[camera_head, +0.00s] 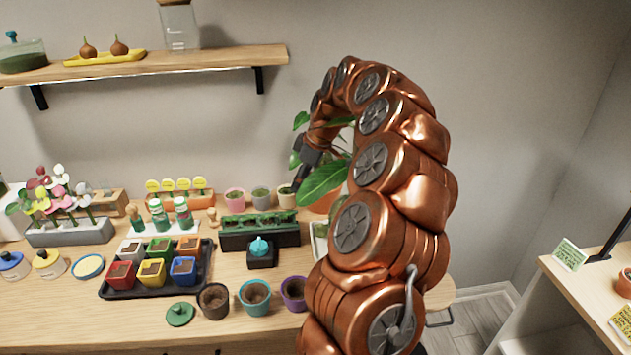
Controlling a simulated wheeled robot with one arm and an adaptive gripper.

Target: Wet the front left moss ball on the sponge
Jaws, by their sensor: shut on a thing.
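My gripper (301,163) is the dark end of my copper arm, raised behind the table's middle, near the big green leaves. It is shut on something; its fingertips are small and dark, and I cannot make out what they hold. A round yellow pad in a blue-rimmed dish (88,267), which looks like the sponge, lies at the left of the table. A pale tray (320,243) with some green in it is mostly hidden by my arm. I cannot make out separate moss balls or a front left one.
A black tray of coloured pots (110,293) stands at mid-left, with three round pots (214,301) at the front. A long dark green planter (232,241) and a teal-topped black block (262,262) stand near the centre. A leafy plant (322,182) is close to my arm.

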